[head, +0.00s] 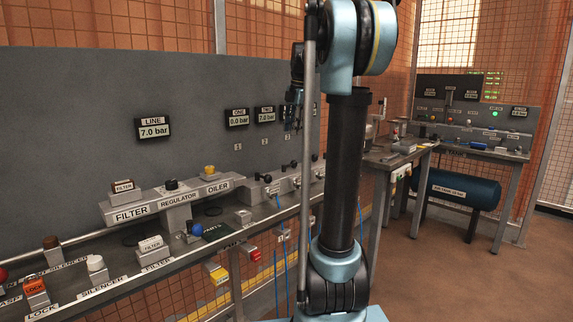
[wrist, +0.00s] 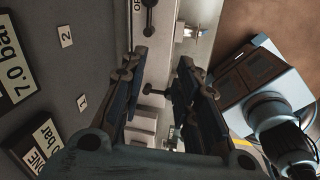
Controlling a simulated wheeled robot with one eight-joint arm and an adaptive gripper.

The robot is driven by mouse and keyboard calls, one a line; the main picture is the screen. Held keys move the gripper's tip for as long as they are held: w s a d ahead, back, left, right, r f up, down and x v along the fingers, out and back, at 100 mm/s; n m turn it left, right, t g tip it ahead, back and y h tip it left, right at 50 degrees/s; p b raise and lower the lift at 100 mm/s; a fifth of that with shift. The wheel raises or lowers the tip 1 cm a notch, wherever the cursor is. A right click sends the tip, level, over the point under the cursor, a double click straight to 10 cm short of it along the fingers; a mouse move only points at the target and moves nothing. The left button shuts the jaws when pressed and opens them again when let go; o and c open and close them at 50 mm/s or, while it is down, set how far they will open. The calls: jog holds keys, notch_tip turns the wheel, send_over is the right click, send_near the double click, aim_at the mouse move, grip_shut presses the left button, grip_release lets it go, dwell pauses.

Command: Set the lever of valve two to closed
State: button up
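My gripper (wrist: 165,70) is open, with its two dark fingers spread apart in the wrist view. A small black lever (wrist: 155,92) shows in the gap between the fingers; I see no clear contact. Another black lever (wrist: 150,14) is beyond it, near the top edge. Wall labels 2 (wrist: 66,35) and 1 (wrist: 82,101) are left of the levers; I cannot tell for sure which lever is valve two's. In the head view my gripper (head: 291,115) hangs above the valve row, by the TWO display (head: 265,114), which reads 7.0 bar. A black-knobbed lever (head: 267,178) shows on the row.
The ONE display (head: 237,118) reads 0.0 bar and the LINE display (head: 154,128) 7.0 bar. The oiler (head: 210,172), regulator (head: 172,190) and filter blocks (head: 124,190) stand left of the valves. A second bench (head: 470,150) is at the right. My arm hides part of the row.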

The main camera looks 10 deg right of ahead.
jog(key=w+r+n, duration=0.1)
jog(key=w, duration=0.2)
send_near(289, 166)
jog(key=shift+n, duration=0.4)
jog(key=f, duration=0.2)
jog(key=a+f, duration=0.1)
jog(key=f, duration=0.1)
jog(key=w+a+f, duration=0.1)
jog(key=f, duration=0.2)
jog(key=shift+a+f, duration=0.1)
jog(key=shift+a, duration=0.05)
grip_shut()
